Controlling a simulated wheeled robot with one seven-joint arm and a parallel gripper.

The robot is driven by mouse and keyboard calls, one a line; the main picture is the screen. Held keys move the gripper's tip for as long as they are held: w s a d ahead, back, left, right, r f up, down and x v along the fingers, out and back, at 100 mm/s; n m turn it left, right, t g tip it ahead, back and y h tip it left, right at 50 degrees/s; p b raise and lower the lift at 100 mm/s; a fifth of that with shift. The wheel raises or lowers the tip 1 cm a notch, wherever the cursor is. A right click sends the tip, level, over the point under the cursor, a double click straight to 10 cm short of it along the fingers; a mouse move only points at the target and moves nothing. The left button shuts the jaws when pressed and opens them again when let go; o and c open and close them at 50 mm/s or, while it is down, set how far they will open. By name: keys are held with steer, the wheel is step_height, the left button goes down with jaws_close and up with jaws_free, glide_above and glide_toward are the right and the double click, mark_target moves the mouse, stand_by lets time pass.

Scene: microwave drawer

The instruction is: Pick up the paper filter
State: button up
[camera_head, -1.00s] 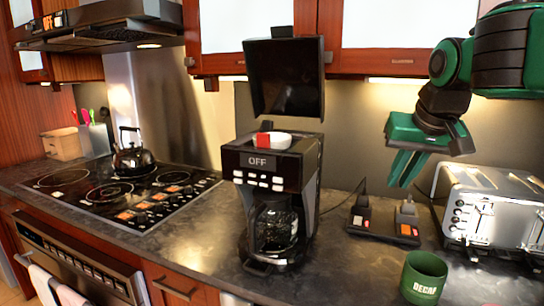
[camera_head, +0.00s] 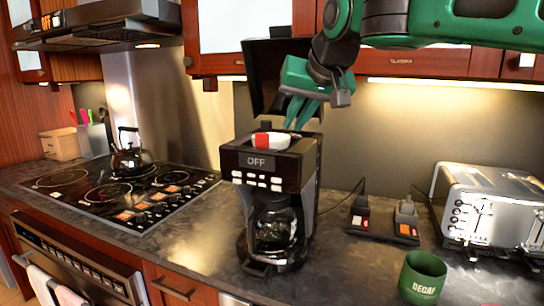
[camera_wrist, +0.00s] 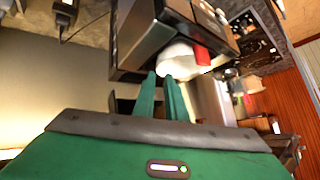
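The white paper filter (camera_head: 283,142), with a red patch on its side, sits in the open top of the black coffee maker (camera_head: 243,200). In the wrist view the filter (camera_wrist: 178,60) is just beyond my fingertips. My gripper (camera_head: 291,126) is above and close behind the filter, its green fingers pointing down. In the wrist view a narrow gap shows between the fingers of my gripper (camera_wrist: 160,75), with nothing between them. Whether a fingertip touches the filter's rim I cannot tell. The coffee maker's lid (camera_head: 262,80) is raised behind my gripper.
A green DECAF mug (camera_head: 423,278) stands at the front right. A silver toaster (camera_head: 490,205) and a black plug strip (camera_head: 385,228) are right of the coffee maker. The stove (camera_head: 110,195) with a kettle (camera_head: 133,158) is at left. Cabinets (camera_head: 420,62) hang above.

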steer(key=x, duration=0.5)
steer(key=shift+f, duration=0.2)
steer(key=shift+s, duration=0.1)
jaws_close()
steer(key=shift+r, duration=0.1)
steer(key=shift+d+r, duration=0.1)
steer(key=shift+r, duration=8.8)
